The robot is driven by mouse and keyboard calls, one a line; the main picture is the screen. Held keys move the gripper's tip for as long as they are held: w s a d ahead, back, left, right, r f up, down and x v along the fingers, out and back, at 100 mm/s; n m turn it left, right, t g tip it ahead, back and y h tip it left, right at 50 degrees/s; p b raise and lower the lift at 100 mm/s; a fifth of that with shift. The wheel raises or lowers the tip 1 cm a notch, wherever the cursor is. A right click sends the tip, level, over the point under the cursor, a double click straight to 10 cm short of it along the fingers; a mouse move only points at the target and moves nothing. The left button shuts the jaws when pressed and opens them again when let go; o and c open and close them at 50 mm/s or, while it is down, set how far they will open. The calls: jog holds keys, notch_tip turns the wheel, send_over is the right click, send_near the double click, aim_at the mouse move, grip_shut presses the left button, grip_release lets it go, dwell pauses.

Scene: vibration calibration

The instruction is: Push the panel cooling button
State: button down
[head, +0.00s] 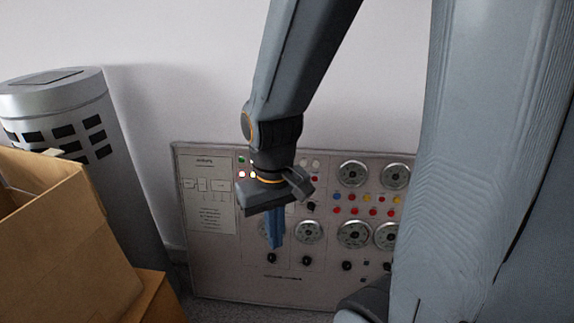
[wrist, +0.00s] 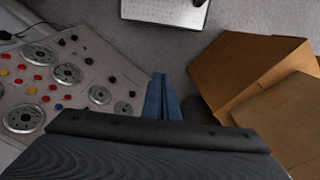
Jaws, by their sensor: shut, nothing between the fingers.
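The panel (head: 228,262) is a light board standing against the wall in the head view, with dials, coloured buttons, black knobs and a printed sheet. Small green, red and white buttons or lamps show at its upper middle, partly hidden by my wrist. I cannot tell which one is the cooling button. My gripper (head: 276,243) is in front of the panel, pointing down, with its blue fingers shut and empty. In the wrist view the shut fingers (wrist: 162,98) show at the centre, and part of the panel (wrist: 88,58) lies to their left.
Cardboard boxes (head: 62,235) stand at the left in the head view and at the right in the wrist view (wrist: 248,62). A grey cylinder with dark slots (head: 88,120) stands behind them. A white plate-like object (wrist: 165,9) is at the wrist view's top.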

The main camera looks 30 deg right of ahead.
jog(key=w+d+f+m+t+y, duration=0.1)
jog(key=w+d+f+m+t, duration=0.1)
jog(key=w+d, duration=0.4)
jog(key=w+d+f+m+t+y, duration=0.1)
jog(key=w+d+t, duration=0.5)
jog(key=w, duration=0.6)
jog(key=w+d+f+m+t+y, duration=0.1)
jog(key=w+d+f+m+t, duration=0.2)
jog(key=w, duration=0.6)
jog(key=d+f+t, duration=0.2)
jog(key=d+t, duration=0.1)
jog(key=shift+d+f+p, duration=0.15)
jog(key=shift+f+p, duration=0.15)
jog(key=shift+f, duration=0.05)
jog(key=w+d+f+b, duration=0.1)
jog(key=w+d+b, duration=0.3)
jog(key=w, duration=0.3)
jog(key=shift+d+f, duration=0.4)
jog(key=shift+w+d, duration=0.1)
jog(key=shift+w, duration=0.15)
jog(key=shift+w+d, duration=0.1)
jog(key=shift+w, duration=0.05)
